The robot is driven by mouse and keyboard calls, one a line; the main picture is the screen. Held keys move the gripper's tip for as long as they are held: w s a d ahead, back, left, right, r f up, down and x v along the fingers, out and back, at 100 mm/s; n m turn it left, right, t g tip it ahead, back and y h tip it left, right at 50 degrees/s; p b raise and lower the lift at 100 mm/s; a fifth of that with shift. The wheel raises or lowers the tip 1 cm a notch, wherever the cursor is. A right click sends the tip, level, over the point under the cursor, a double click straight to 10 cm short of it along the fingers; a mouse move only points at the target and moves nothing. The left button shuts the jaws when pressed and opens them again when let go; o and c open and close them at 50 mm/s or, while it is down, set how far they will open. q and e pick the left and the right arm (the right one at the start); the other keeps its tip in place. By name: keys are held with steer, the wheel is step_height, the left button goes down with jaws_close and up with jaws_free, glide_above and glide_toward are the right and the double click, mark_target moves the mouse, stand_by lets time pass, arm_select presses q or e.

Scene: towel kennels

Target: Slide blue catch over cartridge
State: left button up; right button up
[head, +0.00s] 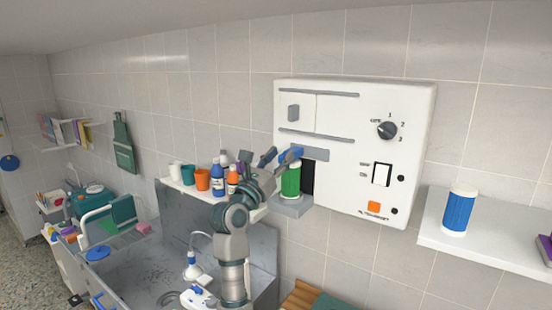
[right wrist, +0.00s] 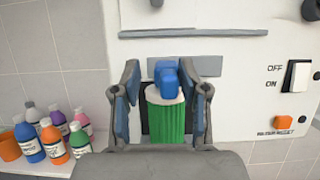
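The green cartridge (head: 290,181) with a white top stands upright on the grey ledge (head: 291,206) of the white wall unit, in front of a dark opening. The blue catch (head: 291,153) is above it; in the right wrist view the catch (right wrist: 166,76) overlaps the top of the cartridge (right wrist: 167,120). I cannot tell whether they touch. My right gripper (head: 275,160) is open, and in the right wrist view its blue-padded fingers (right wrist: 166,95) stand left and right of catch and cartridge, with gaps. My left gripper is not in view.
The white unit (head: 340,180) carries a dial (head: 387,130), a switch (head: 381,174) and an orange button (head: 373,207). Bottles and cups stand on a shelf left of my right gripper. A blue cartridge (head: 459,212) stands on the right shelf (head: 430,228).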

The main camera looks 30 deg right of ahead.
steer(key=shift+d+f, duration=0.2)
steer(key=shift+s, duration=0.1)
steer(key=shift+d, duration=0.1)
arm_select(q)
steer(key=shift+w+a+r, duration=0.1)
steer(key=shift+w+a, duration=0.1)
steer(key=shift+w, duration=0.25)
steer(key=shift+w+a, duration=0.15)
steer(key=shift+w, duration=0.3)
arm_select(e)
steer(key=v, duration=1.1)
steer(key=shift+a+f, duration=0.15)
steer(key=shift+a, duration=0.2)
